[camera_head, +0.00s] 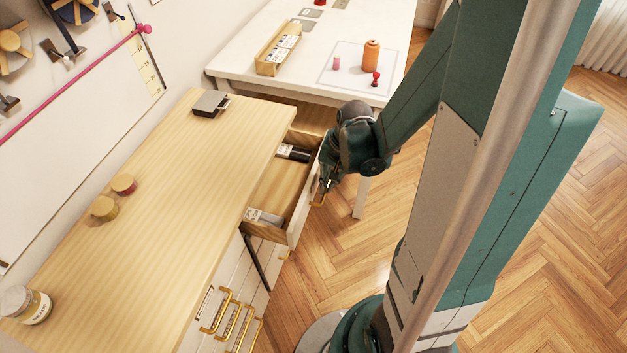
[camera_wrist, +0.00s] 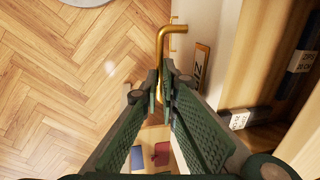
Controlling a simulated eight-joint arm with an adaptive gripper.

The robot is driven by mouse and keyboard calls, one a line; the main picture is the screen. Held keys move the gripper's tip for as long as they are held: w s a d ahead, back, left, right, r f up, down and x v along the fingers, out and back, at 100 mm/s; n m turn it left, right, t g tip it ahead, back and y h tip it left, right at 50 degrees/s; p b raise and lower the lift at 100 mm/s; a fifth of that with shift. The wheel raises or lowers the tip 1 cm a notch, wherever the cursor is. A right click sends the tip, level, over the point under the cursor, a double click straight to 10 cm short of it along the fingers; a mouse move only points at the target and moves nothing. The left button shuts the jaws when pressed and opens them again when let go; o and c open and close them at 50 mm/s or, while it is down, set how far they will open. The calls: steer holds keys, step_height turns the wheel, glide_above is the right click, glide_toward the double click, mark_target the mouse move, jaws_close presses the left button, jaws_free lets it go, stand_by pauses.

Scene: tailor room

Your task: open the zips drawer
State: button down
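One drawer (camera_head: 278,195) of the wooden-topped cabinet stands well out, with its inside showing. I cannot read its label plate (camera_wrist: 201,66) well enough to tell whether it says zips. My gripper (camera_head: 324,187) is at the outer face of this drawer. In the wrist view the brass handle (camera_wrist: 163,42) runs down between the two fingertips (camera_wrist: 161,86), which are closed in on it. A dark box (camera_head: 293,153) lies at the far end of the drawer and a pale labelled item (camera_head: 264,217) at the near end.
More brass-handled drawers (camera_head: 228,318) sit shut in the cabinet at the lower left. The wooden top (camera_head: 190,185) holds spools, a jar and a dark box. A white table (camera_head: 340,30) stands behind the drawer. Parquet floor beside the drawer is clear.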

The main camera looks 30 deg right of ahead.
steer(key=s+d, duration=1)
steer(key=shift+b, duration=0.3)
steer(key=c, duration=2.9)
jaws_free()
steer(key=shift+o, duration=0.2)
steer(key=shift+r, duration=0.2)
step_height(320, 180, up, 11)
steer(key=s+d, duration=0.1)
steer(key=shift+s+d+r, duration=0.15)
steer(key=shift+s+d, duration=0.1)
steer(key=shift+s, duration=0.05)
